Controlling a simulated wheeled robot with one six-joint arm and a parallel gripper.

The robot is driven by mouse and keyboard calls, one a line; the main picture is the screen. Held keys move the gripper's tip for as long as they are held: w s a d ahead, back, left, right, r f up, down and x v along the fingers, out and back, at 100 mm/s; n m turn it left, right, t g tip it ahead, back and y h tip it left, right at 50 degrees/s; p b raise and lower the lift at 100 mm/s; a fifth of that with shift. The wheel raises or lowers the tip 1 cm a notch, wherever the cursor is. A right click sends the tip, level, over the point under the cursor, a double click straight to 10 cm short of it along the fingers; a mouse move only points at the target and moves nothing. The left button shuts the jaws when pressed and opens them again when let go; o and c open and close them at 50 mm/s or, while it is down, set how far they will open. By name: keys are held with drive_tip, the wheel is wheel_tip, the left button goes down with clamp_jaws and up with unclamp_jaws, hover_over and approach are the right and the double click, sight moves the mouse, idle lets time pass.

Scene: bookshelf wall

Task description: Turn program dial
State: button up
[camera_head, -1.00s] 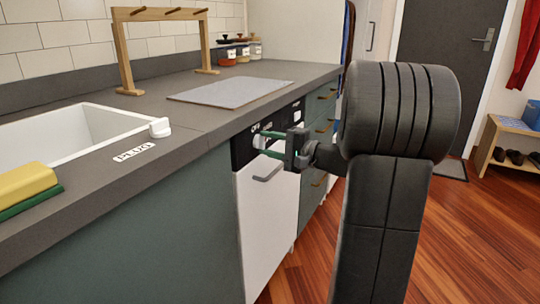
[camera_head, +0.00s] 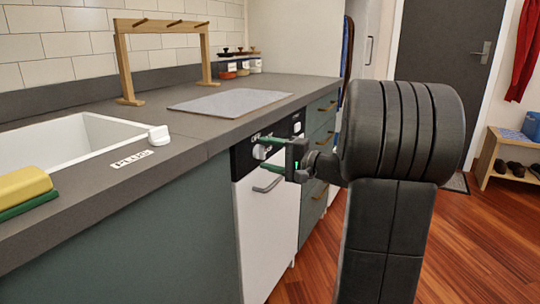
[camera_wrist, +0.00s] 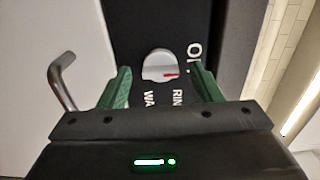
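The program dial (camera_head: 259,152) is a white knob on the black control panel (camera_head: 243,160) above a white appliance door (camera_head: 250,220). In the wrist view the dial (camera_wrist: 160,65) shows a red mark at its right side, with printed words around it, partly covered. My gripper (camera_head: 262,154) has two green fingers pointing at the panel, one above and one below the dial. In the wrist view the open fingers (camera_wrist: 160,72) stand either side of the dial with gaps. I cannot tell whether the fingertips reach past its face.
A grey door handle (camera_head: 268,184) lies just below the lower finger. The counter edge (camera_head: 215,143) overhangs the panel. A second white knob (camera_head: 297,127) sits further along. A white sink (camera_head: 110,135) and a wooden rack (camera_head: 124,70) are on the counter.

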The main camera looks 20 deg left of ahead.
drive_tip(key=s+d+p, duration=0.1)
drive_tip(key=d+p, duration=0.3)
drive_tip(key=d, duration=0.9)
drive_tip(key=shift+d, duration=0.4)
drive_tip(key=shift+a, duration=0.1)
drive_tip(key=a+b, duration=0.1)
drive_tip(key=a, duration=0.3)
drive_tip(key=a+b, duration=0.1)
drive_tip(key=a, duration=0.4)
drive_tip(key=w+a+b, duration=0.1)
drive_tip(key=a+b, duration=0.1)
drive_tip(key=a, duration=0.2)
drive_tip(key=shift+a, duration=0.35)
drive_tip(key=shift+d, duration=0.15)
